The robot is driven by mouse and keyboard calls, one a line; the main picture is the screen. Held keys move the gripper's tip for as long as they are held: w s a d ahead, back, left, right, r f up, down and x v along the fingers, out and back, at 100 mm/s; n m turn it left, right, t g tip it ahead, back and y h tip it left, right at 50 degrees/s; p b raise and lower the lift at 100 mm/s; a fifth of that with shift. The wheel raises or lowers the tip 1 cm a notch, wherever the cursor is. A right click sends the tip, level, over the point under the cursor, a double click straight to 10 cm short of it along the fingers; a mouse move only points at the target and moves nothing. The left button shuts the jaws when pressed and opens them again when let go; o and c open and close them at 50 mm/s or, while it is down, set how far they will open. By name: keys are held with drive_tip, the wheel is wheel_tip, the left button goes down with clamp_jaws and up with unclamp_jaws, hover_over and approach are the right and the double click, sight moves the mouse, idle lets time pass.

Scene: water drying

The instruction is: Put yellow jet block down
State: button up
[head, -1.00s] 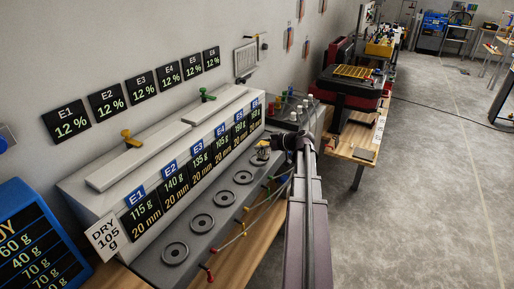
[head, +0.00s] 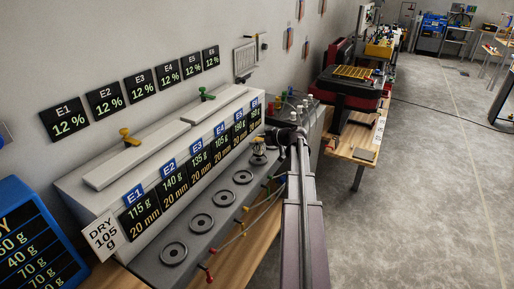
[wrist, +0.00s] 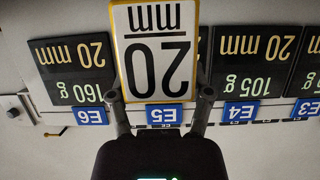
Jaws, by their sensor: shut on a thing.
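In the wrist view a yellow-edged block (wrist: 153,50) with a white face reading "20 mm" upside down sits between my fingertips. My gripper (wrist: 161,98) is shut on it, one finger at each side. Behind it is the panel labelled E5 (wrist: 165,115), whose dark display the block hides. In the head view my gripper is too small and dark to make out beside the grey bench unit's fifth round seat, where a small grey piece (head: 259,152) shows. I cannot tell whether the block touches anything.
The grey drying unit (head: 150,262) has several round seats and a row of displays. Coloured taps and hoses (head: 243,222) run along its front edge. A blue display (head: 35,240) stands at left. A red machine (head: 345,92) stands beyond.

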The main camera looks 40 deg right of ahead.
drive_tip(key=shift+f+b, duration=1)
drive_tip(key=shift+f, duration=0.35)
drive_tip(key=shift+f, duration=0.1)
drive_tip(key=o, duration=1.2)
drive_tip(key=shift+o, duration=0.2)
drive_tip(key=shift+s+r, duration=0.1)
drive_tip(key=shift+r, duration=0.2)
drive_tip(key=p+v, duration=0.4)
drive_tip(key=v, duration=0.7)
drive_tip(key=shift+s+d+p, duration=0.25)
drive_tip(key=shift+s+p, duration=0.05)
